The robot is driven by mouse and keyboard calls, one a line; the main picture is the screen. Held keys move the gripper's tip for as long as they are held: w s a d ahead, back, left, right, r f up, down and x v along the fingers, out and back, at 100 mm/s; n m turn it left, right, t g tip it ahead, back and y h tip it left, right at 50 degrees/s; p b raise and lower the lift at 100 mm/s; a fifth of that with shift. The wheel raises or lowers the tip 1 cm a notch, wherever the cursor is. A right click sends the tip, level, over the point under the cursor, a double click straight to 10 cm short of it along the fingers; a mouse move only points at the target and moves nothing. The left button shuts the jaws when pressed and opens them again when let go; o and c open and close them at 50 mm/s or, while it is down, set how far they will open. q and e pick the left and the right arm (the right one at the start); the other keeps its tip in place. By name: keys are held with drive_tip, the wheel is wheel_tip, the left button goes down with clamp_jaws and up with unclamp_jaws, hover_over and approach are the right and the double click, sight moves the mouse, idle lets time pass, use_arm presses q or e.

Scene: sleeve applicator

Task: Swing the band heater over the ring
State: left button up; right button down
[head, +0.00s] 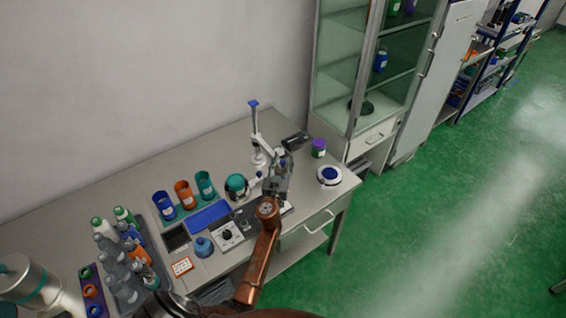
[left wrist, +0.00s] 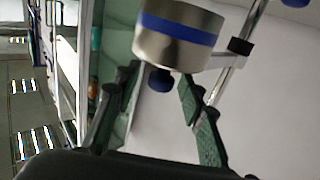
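In the left wrist view a metal cylinder with a blue stripe, which looks like the band heater (left wrist: 178,36), hangs beside a metal post (left wrist: 237,55). A dark blue knob (left wrist: 160,80) sticks out below it. My left gripper (left wrist: 158,82) is open, with its green-padded fingers on either side of the knob and visible gaps. In the head view my left gripper (head: 283,165) is at the post stand (head: 258,140) and hides much of the heater. I cannot tell which part is the ring. My right gripper is not in view.
A teal-lidded jar (head: 236,184) stands left of the gripper. A round white piece with a blue centre (head: 329,175) and a purple jar (head: 318,147) stand at right. Several cups, a blue tray (head: 209,217) and a bottle rack stand left. A glass cabinet (head: 372,70) stands behind.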

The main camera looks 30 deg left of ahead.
use_arm(q)
drive_tip(key=shift+c, duration=0.4)
clamp_jaws()
